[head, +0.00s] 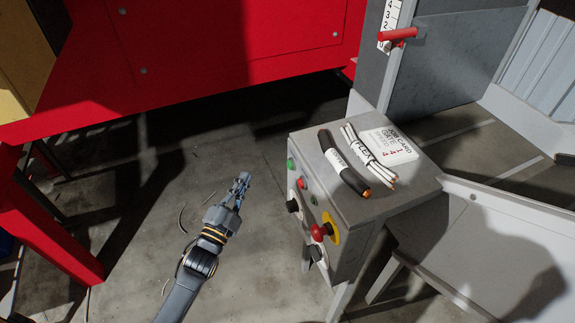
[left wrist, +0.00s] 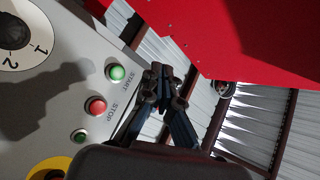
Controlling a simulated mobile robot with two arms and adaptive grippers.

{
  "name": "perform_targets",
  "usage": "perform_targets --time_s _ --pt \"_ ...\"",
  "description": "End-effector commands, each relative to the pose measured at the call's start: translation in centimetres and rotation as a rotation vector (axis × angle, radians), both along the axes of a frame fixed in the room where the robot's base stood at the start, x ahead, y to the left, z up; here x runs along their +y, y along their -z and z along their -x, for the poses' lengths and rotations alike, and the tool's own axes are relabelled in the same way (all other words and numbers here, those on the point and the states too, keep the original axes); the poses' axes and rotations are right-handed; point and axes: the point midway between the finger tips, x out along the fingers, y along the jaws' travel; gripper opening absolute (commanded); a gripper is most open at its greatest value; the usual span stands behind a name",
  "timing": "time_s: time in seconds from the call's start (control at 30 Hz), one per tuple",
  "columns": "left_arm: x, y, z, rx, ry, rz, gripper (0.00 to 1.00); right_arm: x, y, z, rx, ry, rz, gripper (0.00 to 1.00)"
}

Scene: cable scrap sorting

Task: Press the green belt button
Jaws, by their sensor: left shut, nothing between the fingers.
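The grey control box carries a green button (head: 291,164), which shows in the left wrist view as the green START button (left wrist: 117,72). Below it are a red STOP button (left wrist: 95,107) and a smaller green button or lamp (left wrist: 79,136). No label reading "belt" is legible. My left gripper (head: 242,182) is shut and empty, in the air left of the panel. In the left wrist view its fingertips (left wrist: 165,84) lie just right of the START button in the picture, apparently apart from it. My right gripper is not in view.
The box top (head: 345,205) bears a black cable (head: 343,163), white cables (head: 368,156) and a job card (head: 389,147). A red machine (head: 215,40) stands behind; a grey chute (head: 490,230) is right.

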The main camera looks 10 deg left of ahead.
Motion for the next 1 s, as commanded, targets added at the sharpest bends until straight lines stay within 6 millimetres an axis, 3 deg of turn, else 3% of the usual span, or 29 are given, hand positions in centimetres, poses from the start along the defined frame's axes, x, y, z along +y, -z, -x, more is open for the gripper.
perform_targets --time_s 0.6,1.0 --pt "-5.9 0.1 -4.0 -0.001 0.000 0.003 0.00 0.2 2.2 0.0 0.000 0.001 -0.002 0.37" --pt "-7.3 0.0 -4.9 0.001 0.001 0.001 0.00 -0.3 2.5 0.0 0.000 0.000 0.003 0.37"
